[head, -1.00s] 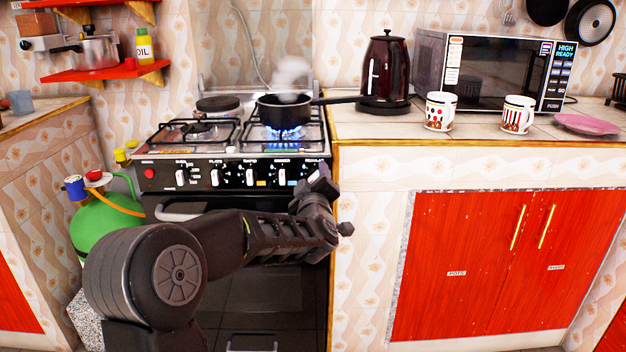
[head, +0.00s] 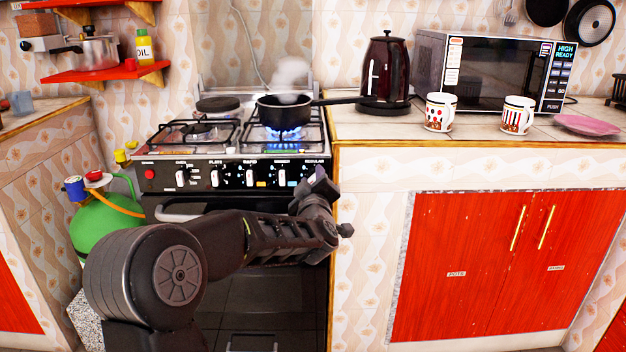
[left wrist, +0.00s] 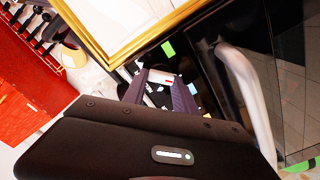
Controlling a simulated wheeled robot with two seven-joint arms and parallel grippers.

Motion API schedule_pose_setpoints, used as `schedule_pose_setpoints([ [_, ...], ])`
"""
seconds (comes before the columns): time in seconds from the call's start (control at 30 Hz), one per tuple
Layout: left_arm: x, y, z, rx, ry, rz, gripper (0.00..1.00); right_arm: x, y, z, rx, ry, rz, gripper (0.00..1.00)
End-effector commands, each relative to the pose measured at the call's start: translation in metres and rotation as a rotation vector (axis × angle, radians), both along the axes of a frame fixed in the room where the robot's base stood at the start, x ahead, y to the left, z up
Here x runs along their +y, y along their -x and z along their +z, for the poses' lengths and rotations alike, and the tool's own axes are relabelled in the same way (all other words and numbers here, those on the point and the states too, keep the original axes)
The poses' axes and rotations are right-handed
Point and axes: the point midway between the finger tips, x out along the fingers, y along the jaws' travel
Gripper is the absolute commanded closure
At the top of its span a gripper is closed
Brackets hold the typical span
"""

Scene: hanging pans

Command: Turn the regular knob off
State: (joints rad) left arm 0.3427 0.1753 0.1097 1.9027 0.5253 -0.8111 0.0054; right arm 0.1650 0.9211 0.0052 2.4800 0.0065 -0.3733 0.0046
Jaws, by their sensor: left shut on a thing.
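The stove's front panel (head: 265,177) has a row of white knobs. The "REGULAR" label shows at its right end, with my left gripper (head: 318,176) right below it. The regular knob is hidden behind the gripper in the head view. In the left wrist view my left gripper (left wrist: 159,88) is shut on a small white piece, the regular knob (left wrist: 160,77), between its two dark fingers. A blue flame (head: 285,134) burns under a black pan (head: 284,112) on the front right burner. My right gripper is not in view.
A dark red kettle (head: 386,70), two mugs (head: 440,112) and a microwave (head: 490,72) stand on the counter at the right. The pan's handle reaches right toward the kettle. The oven door handle (head: 185,215) lies below the panel. A green gas bottle (head: 105,225) stands left.

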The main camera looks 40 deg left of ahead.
Motion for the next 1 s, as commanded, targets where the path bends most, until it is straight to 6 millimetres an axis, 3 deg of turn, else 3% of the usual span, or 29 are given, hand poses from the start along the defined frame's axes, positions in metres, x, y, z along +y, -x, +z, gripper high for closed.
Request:
schedule_pose_setpoints([
  [0.37,-0.001,-0.001,0.003,0.097,-0.122,-0.001,1.0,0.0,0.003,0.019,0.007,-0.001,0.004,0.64],
  [1.0,-0.004,-0.003,0.005,0.447,-0.583,-0.003,1.0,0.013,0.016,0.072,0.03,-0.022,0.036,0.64],
])
